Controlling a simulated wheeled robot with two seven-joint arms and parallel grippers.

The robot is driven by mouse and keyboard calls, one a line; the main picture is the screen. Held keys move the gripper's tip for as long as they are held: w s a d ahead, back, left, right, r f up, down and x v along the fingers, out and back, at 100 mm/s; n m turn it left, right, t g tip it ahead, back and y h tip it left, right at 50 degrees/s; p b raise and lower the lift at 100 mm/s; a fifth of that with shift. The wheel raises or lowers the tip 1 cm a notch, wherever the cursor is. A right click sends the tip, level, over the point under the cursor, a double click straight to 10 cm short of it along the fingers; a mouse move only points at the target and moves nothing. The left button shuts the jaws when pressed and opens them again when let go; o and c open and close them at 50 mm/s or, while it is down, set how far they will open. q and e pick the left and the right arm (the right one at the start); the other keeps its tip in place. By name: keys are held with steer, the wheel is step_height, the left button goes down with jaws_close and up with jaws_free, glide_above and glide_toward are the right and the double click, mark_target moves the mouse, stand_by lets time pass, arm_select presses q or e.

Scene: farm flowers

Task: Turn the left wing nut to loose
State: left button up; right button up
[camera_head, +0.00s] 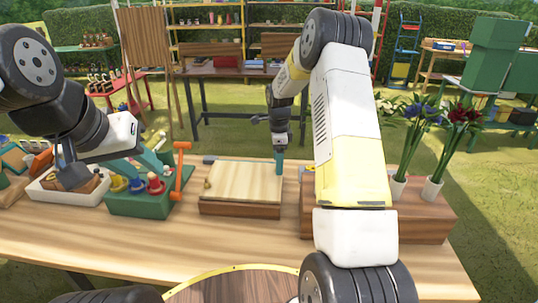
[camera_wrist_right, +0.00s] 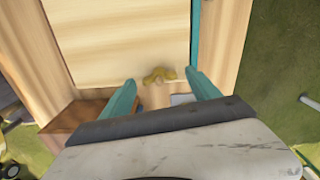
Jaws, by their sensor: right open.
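A flat wooden press (camera_head: 240,188) lies on the table. A gold wing nut (camera_head: 207,183) stands at its left end. My right gripper (camera_head: 279,160) points down at the press's far right corner. In the right wrist view its two teal fingers (camera_wrist_right: 162,92) are apart, with a brass wing nut (camera_wrist_right: 158,75) just ahead of the gap at the end of a pale board. The right end's nut is not clear in the head view. My left gripper (camera_head: 138,166) hangs over the green caddy at the left, its teal fingers apparently apart, well away from the press.
The green caddy (camera_head: 140,205) with coloured knobs and an orange handle stands left of the press. A white tray (camera_head: 72,194) is further left. Flowers in white vases (camera_head: 398,188) stand on a brown wooden box (camera_head: 425,212) at the right. The table front (camera_head: 150,245) is clear.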

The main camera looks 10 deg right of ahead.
steer(key=shift+f, duration=0.35)
steer(key=c, duration=1.4)
steer(key=shift+o, duration=0.2)
steer(key=shift+n, duration=0.3)
